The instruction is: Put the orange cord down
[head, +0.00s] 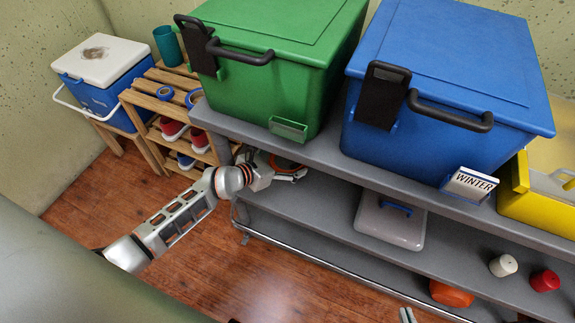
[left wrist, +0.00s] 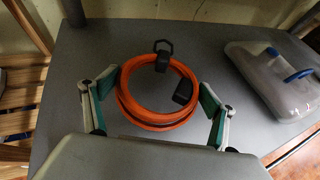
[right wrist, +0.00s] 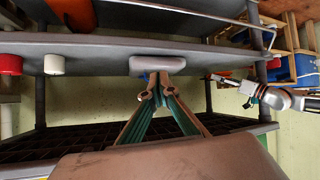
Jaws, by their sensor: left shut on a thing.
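The orange cord (left wrist: 158,92) is a round coil with a black strap and a dark plug. It lies flat at or just above the grey middle shelf (left wrist: 225,55); I cannot tell if it touches. My left gripper (left wrist: 160,100) has its fingers at both sides of the coil and is shut on it. In the head view the left gripper (head: 284,172) reaches in under the top shelf, and only part of the cord (head: 286,163) shows. My right gripper (right wrist: 156,88) has its fingertips close together, holding nothing, in front of the shelves.
A clear box with a blue handle (head: 392,222) stands right of the cord on the same shelf. White (head: 503,265) and red (head: 545,281) items are further right. A shelf post (left wrist: 72,12) stands near the cord.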

